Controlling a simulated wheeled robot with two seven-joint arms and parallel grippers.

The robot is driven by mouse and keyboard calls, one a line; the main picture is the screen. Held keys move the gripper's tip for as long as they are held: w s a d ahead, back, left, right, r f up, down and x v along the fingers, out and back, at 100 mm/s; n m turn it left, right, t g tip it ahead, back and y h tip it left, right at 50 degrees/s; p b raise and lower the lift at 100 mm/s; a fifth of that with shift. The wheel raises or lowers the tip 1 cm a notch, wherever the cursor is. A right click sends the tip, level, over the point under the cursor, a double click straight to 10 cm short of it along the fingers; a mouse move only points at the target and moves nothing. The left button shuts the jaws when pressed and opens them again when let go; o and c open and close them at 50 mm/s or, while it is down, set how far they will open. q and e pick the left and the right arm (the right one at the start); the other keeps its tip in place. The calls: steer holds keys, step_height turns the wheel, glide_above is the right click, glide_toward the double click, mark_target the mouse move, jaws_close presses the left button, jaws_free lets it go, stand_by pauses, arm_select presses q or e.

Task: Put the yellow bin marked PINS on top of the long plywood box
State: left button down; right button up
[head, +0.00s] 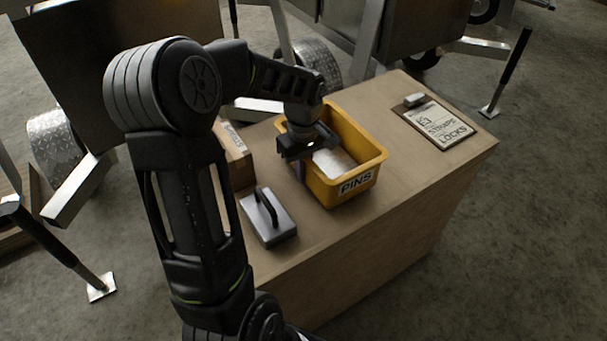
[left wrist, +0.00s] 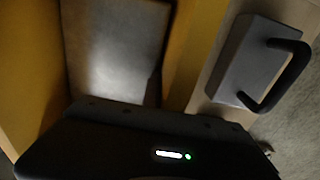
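The yellow bin marked PINS (head: 358,183) stands upright on a wide plywood surface (head: 400,190), with a pale object (head: 333,162) inside. My left gripper (head: 304,160) is at the bin's left wall, its fingers pointing down by the rim. Whether they are closed on the wall is hidden. In the left wrist view the bin's yellow wall (left wrist: 194,50) and its inside show close in front of the gripper body. A smaller wooden box (head: 235,155) with lettering is partly hidden behind my left arm; its length cannot be told. My right gripper is not in view.
A grey block with a black handle (head: 268,215) lies in front of the bin's left side. Trailers with wheels (head: 318,62) stand behind. The plywood between bin and clipboard is clear.

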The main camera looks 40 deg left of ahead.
arm_select(q)
steer(key=shift+w+f, duration=0.1)
steer(key=shift+f, duration=0.5)
steer(key=shift+f, duration=0.15)
steer(key=c, duration=1.6)
jaws_free()
steer(key=shift+c, duration=0.2)
step_height(320, 180, up, 12)
steer(key=shift+r+p, duration=0.15)
steer(key=shift+p, duration=0.25)
